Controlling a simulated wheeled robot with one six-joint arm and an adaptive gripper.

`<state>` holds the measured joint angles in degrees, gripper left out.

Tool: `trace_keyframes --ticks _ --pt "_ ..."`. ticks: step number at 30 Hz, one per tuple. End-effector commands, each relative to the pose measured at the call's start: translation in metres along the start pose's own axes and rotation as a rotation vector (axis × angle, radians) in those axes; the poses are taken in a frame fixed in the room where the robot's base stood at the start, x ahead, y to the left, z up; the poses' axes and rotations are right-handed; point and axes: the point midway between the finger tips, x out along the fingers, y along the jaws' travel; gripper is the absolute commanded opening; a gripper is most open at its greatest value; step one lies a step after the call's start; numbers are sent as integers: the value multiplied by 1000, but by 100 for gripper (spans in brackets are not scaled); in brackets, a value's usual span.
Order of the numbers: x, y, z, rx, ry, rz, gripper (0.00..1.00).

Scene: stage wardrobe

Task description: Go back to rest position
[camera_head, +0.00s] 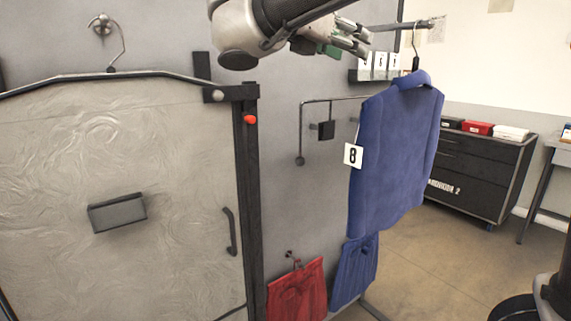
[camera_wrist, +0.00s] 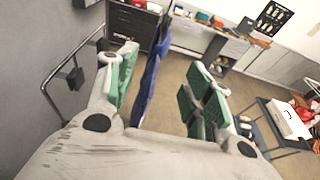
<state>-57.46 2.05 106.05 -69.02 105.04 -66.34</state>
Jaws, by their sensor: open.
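My gripper (camera_head: 350,38) is at the top of the head view, in front of the grey wall and up and left of the blue garment. In the wrist view my gripper (camera_wrist: 165,82) has its green-padded fingers spread wide, with nothing gripped.
A pale panel door (camera_head: 160,150) with a dark frame fills the left. A thin bent rod (camera_head: 302,130) sticks out from the wall. A red cloth (camera_head: 297,290) hangs low. A dark drawer cabinet (camera_head: 475,170) stands at right, with open floor (camera_head: 430,265) before it.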

Motion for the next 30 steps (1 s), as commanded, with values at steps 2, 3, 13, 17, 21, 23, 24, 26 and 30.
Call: trace_keyframes --ticks 2,3,13,17,21,23,24,26,30 --pt "9 -5 -1 18 21 -10 51" --pt "14 -8 -3 28 34 -16 51" --pt "64 -42 -18 156 166 -85 51" --pt "94 -69 -33 260 258 -143 51" --pt "129 -111 -57 435 386 -236 51" --pt "144 -136 -72 543 455 -295 51" --pt "154 -156 -85 636 507 -345 51" --pt "166 -191 -110 817 595 -440 51" --pt "170 -261 -176 1341 777 -708 51"
